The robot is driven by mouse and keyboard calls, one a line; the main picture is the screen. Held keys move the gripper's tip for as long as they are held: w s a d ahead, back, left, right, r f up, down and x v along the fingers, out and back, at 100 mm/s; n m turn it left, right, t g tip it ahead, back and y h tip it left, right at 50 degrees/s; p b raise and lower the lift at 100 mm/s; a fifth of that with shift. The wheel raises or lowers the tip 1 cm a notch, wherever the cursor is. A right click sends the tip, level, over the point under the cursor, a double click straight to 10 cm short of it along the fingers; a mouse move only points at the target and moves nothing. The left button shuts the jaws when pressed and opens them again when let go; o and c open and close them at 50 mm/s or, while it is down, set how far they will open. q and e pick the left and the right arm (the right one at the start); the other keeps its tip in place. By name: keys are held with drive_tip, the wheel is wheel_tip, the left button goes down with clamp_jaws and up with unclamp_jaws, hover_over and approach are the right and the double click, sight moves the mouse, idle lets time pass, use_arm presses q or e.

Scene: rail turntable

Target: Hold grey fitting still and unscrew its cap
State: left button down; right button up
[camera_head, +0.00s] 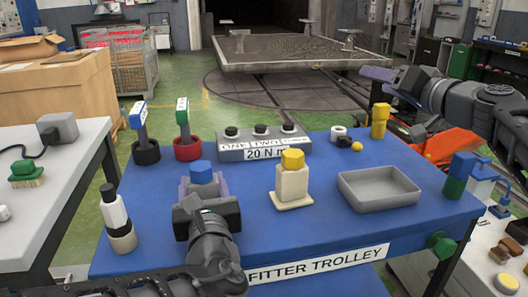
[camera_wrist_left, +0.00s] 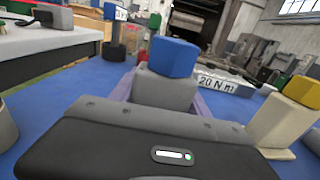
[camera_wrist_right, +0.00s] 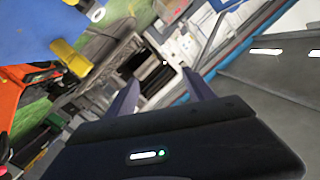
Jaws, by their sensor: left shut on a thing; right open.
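The grey fitting (camera_head: 203,188) stands on the blue trolley top at the left of centre, with a blue cap (camera_head: 201,172) on top. In the left wrist view the grey body (camera_wrist_left: 163,90) sits between my fingers, under the blue cap (camera_wrist_left: 172,57). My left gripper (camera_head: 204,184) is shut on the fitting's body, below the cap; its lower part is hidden. My right gripper (camera_head: 376,83) is open and empty, beyond the trolley's back right side and well away from the fitting. Its spread fingers show in the right wrist view (camera_wrist_right: 160,90).
A cream fitting with a yellow cap (camera_head: 292,183) stands right of the grey one. A grey tray (camera_head: 379,188) lies farther right. A 20 N m box (camera_head: 262,142) is behind, with red (camera_head: 187,149) and black (camera_head: 146,152) holders to its left. A bottle (camera_head: 117,222) stands front left.

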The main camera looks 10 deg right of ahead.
drive_tip(key=s+a+f+n+g+y, duration=0.2)
drive_tip(key=a+n+y, duration=0.15)
drive_tip(key=a, duration=0.45)
drive_tip(key=s+a+f+n+g+y, duration=0.1)
drive_tip(key=s+a+n+g+y, duration=0.15)
drive_tip(key=a+n, duration=0.45)
drive_tip(key=n+g+y, duration=0.3)
drive_tip(key=n+g, duration=0.3)
approach(208, 167)
drive_tip(key=shift+s+d+r, duration=0.2)
drive_tip(key=shift+d+r, duration=0.05)
drive_tip(key=shift+d, duration=0.2)
drive_tip(key=x, duration=1.2)
clamp_jaws()
